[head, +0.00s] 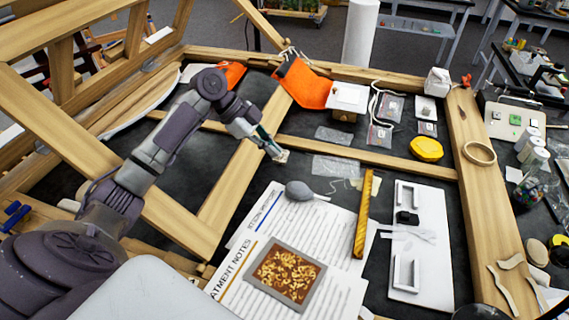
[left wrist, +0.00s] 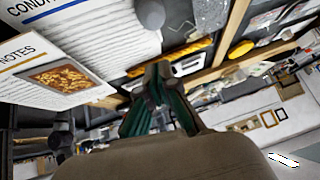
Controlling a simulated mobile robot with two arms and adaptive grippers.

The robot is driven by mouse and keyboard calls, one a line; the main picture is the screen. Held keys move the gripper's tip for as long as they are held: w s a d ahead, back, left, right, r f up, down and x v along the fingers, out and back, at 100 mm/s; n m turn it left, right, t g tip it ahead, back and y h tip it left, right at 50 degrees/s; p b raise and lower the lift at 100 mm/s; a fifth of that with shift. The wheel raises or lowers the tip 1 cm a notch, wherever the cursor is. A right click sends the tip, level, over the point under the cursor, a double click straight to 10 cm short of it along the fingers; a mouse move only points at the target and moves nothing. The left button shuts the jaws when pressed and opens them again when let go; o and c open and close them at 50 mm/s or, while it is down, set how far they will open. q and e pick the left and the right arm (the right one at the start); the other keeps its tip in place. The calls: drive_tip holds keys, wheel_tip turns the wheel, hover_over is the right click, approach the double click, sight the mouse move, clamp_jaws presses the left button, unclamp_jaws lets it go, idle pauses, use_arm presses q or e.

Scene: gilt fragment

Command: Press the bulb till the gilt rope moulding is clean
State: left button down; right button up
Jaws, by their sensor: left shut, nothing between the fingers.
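The grey bulb (head: 298,190) lies on the printed sheets, with its thin nozzle pointing right toward the moulding. The gilt rope moulding (head: 363,213) is a narrow golden bar lying just right of the bulb, apart from it. Whether dust lies on it is too small to tell. My left gripper (head: 279,155) is shut and empty, above and behind the bulb in the head view, not touching it. In the left wrist view the gripper (left wrist: 158,74) shows with the bulb (left wrist: 150,13) at the top edge and the moulding (left wrist: 185,54) beyond the fingertips. My right gripper is not in view.
A framed panel of gilt flakes (head: 285,276) lies on the notes (head: 339,289). A white tray (head: 433,278) with a small black item stands right of the moulding. A yellow case (head: 426,149) and clear bags (head: 337,167) lie behind. Wooden frame bars (head: 234,190) cross the dark table.

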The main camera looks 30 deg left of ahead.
use_arm(q)
drive_tip(key=p, duration=0.3)
hover_over(295, 186)
drive_tip(key=f, duration=0.6)
drive_tip(key=shift+s+a+f, duration=0.1)
drive_tip(key=shift+s, duration=0.3)
drive_tip(key=f, duration=0.3)
drive_tip(key=shift+w+f+p, duration=0.3)
drive_tip(key=shift+p, duration=0.05)
drive_tip(key=shift+a+f, duration=0.15)
drive_tip(key=shift+f, duration=0.45)
wheel_tip(295, 186, down, 2)
drive_tip(key=shift+f+b, duration=0.1)
drive_tip(key=shift+b, duration=1.1)
